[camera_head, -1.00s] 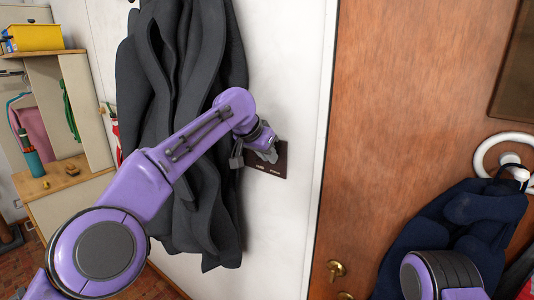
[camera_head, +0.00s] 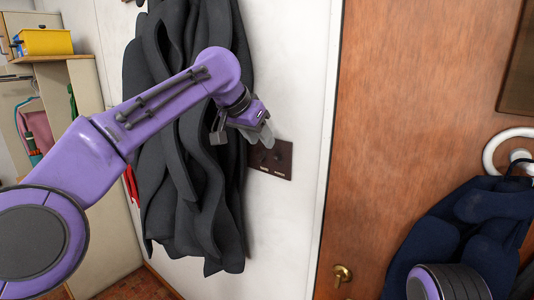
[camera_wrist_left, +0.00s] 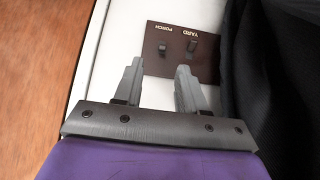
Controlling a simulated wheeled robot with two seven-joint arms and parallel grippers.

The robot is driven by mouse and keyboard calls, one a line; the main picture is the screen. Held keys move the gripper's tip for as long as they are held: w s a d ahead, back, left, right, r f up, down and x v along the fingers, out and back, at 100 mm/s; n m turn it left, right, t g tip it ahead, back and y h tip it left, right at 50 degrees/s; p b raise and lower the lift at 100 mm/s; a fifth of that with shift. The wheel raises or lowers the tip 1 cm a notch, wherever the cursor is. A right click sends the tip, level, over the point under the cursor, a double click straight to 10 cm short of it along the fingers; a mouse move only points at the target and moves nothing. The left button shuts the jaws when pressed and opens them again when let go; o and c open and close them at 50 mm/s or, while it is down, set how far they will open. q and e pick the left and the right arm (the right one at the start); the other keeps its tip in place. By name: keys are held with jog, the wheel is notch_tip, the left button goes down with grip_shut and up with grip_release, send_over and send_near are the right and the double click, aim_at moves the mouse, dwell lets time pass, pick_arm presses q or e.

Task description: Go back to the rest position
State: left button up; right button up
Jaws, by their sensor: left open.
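My left gripper (camera_head: 262,134) is open and empty, in front of the white wall and just above a brown switch plate (camera_head: 272,160). In the left wrist view the two grey fingers of the gripper (camera_wrist_left: 160,72) stand apart, pointing toward the plate (camera_wrist_left: 207,72). The plate carries two dark switches, labelled PORCH (camera_wrist_left: 162,50) and YARD (camera_wrist_left: 191,47); the lettering is upside down there. The fingers look clear of both switches. My right gripper is not in view; only a purple and black part of my right arm shows at the bottom right.
A dark grey coat (camera_head: 185,150) hangs on the wall beside and behind my left arm. A brown wooden door (camera_head: 410,110) with a brass knob (camera_head: 342,273) is at the right, with a navy garment (camera_head: 455,235) hanging there. Shelves with a yellow bin (camera_head: 44,42) stand far left.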

pick_arm(q)
jog(key=shift+s+a+r, duration=0.3)
jog(key=shift+s+r, duration=0.05)
jog(key=shift+r, duration=0.2)
notch_tip(320, 180, down, 42)
jog(key=d+f+n+g+b, duration=0.1)
jog(key=d+n+g+b, duration=0.1)
jog(key=n+b, duration=0.3)
jog(key=s+a+f+n+b, duration=0.1)
jog(key=s+a+f, duration=0.1)
jog(key=s+f, duration=0.3)
jog(key=s+a+f+n+y+b, duration=0.1)
jog(key=s+a+f, duration=0.15)
jog(key=f, duration=0.45)
jog(key=s+a+f+n, duration=0.2)
jog(key=s+a+f, duration=0.15)
jog(key=f, duration=0.25)
jog(key=s+a+f+n+y+b, duration=0.2)
jog(key=s+a+f, duration=0.5)
jog(key=s, duration=0.4)
jog(key=s+a+f+n+y+b, duration=0.2)
jog(key=s+a+f, duration=0.45)
jog(key=s, duration=0.45)
jog(key=s+a+r+n+g+y, duration=0.1)
jog(key=s+a+y, duration=0.2)
jog(key=s+a, duration=0.4)
jog(key=s, duration=0.3)
jog(key=shift+r+b, duration=0.2)
jog(key=shift+b, duration=0.15)
